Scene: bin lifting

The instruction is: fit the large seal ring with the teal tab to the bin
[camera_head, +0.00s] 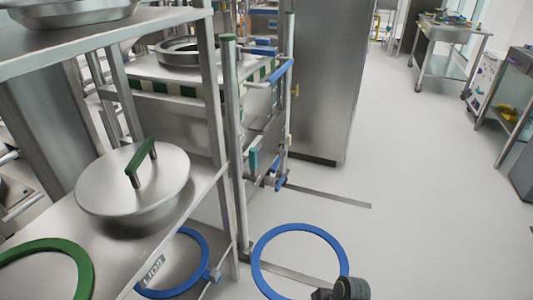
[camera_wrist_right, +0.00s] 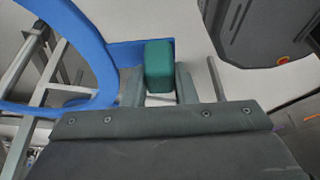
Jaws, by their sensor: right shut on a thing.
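A large blue seal ring (camera_head: 343,256) is held out over the floor at the bottom of the head view. In the right wrist view the ring (camera_wrist_right: 88,30) curves across the upper left, and its teal tab (camera_wrist_right: 159,66) sits between my fingers. My right gripper (camera_wrist_right: 160,85) is shut on that tab. In the head view the right gripper (camera_head: 322,294) shows only at the bottom edge. No bin can be made out for certain. A round metal rim (camera_head: 190,46) sits on a steel surface behind the rack. My left gripper is not in view.
A steel rack (camera_head: 215,130) stands at the left. A tall steel cabinet (camera_head: 320,80) stands behind.

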